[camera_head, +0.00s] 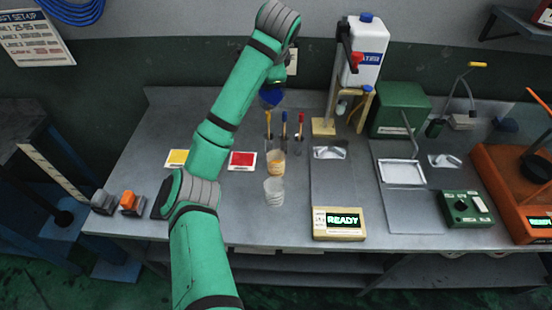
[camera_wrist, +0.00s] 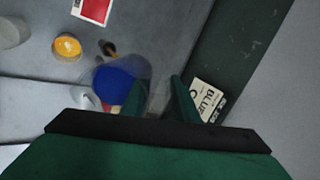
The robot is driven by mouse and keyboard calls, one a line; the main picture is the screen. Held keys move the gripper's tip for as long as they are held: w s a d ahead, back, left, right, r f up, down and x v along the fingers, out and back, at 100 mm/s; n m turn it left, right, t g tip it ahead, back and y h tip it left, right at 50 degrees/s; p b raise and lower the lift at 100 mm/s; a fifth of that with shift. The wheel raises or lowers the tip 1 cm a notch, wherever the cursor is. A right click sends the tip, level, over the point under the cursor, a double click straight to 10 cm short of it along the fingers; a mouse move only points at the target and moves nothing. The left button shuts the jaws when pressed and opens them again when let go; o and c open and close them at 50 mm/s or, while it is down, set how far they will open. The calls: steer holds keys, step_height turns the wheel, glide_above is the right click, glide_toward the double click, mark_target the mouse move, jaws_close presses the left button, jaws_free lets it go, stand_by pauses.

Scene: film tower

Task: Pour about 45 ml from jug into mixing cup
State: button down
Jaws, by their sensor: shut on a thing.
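My gripper (camera_wrist: 157,100) is shut on a clear jug (camera_wrist: 120,72) with blue liquid in it. In the head view the blue of the jug (camera_head: 271,97) shows at the back of the bench, beside my arm, and most of the gripper is hidden. The jug seems held above the bench. A cup with orange contents (camera_head: 275,168) stands in front of it; it also shows in the wrist view (camera_wrist: 67,46). A clear, empty-looking cup (camera_head: 274,196) stands nearer the front, also in the wrist view (camera_wrist: 12,32). I cannot tell which is the mixing cup.
Several coloured tools (camera_head: 284,130) stand upright behind the cups. A scale reading READY (camera_head: 338,222) stands to the right. Yellow (camera_head: 178,158) and red (camera_head: 243,160) cards lie on the bench. A BLUE label (camera_wrist: 208,98) is near the gripper. A white container (camera_head: 364,52) stands at the back.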

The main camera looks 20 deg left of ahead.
steer(key=shift+s+d, duration=0.1)
steer(key=shift+s, duration=0.1)
steer(key=shift+s+d+r+t+y, duration=0.15)
steer(key=shift+s+r+t+y, duration=0.05)
steer(key=shift+r+t+y, duration=0.4)
steer(key=shift+s+d+r+t, duration=0.1)
steer(key=shift+r+t, duration=0.1)
steer(key=shift+t, duration=0.1)
steer(key=shift+t+p, duration=0.3)
steer(key=shift+p, duration=0.25)
steer(key=shift+s, duration=0.1)
steer(key=shift+s, duration=0.1)
steer(key=shift+y, duration=0.3)
steer(key=shift+d+t+p, duration=0.15)
steer(key=shift+t+p, duration=0.2)
steer(key=shift+t, duration=0.25)
stand_by(0.5)
